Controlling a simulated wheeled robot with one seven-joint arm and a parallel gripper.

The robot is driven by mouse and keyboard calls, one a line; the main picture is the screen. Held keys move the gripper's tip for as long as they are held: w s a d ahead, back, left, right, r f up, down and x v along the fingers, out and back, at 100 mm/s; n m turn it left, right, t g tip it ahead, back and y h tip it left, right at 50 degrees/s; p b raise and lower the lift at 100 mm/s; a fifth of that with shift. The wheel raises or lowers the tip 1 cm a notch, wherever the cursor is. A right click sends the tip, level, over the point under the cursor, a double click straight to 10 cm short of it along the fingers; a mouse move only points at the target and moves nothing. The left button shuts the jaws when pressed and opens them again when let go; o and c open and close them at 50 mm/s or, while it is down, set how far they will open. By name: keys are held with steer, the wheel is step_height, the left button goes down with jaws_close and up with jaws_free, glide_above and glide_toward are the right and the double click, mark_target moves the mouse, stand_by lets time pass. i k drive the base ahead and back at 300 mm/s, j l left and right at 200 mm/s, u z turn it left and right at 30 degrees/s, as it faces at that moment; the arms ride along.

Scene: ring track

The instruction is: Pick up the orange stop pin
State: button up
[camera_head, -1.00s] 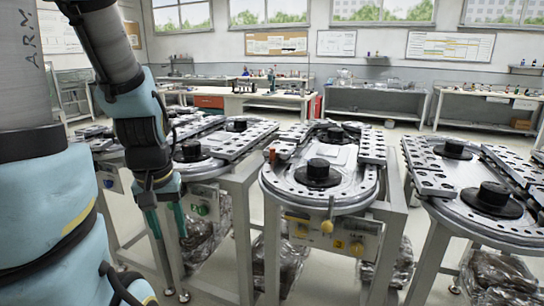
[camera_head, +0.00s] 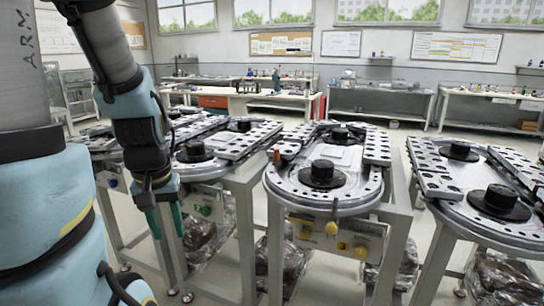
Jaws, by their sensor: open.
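The orange stop pin (camera_head: 277,155) is a small upright orange-brown cylinder on the left side of the middle ring track (camera_head: 290,188). It stands near a grey block, to the left of and behind the front black hub. My gripper (camera_head: 167,228) has teal fingers and hangs pointing down at the left, in front of the left track's stand. It is open and empty. It is to the left of the pin in the picture and well apart from it.
More ring tracks stand at the left (camera_head: 193,168) and right (camera_head: 470,205), with narrow gaps between their stands. Black hubs (camera_head: 322,172) rise from the tracks. Plastic-wrapped bundles (camera_head: 275,265) lie under the stands. Workbenches (camera_head: 260,97) line the back wall.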

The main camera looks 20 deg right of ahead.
mark_target(277, 155)
steer(key=l+u, duration=0.15)
steer(key=u, duration=0.25)
steer(key=l+u, duration=0.15)
steer(key=u, duration=0.3)
steer(key=l+u, duration=0.15)
steer(key=u, duration=0.25)
steer(key=k+l+u, duration=0.3)
steer(key=l, duration=0.2)
steer(key=k+l+u, duration=0.25)
steer(key=l, duration=0.25)
steer(key=k+l, duration=0.35)
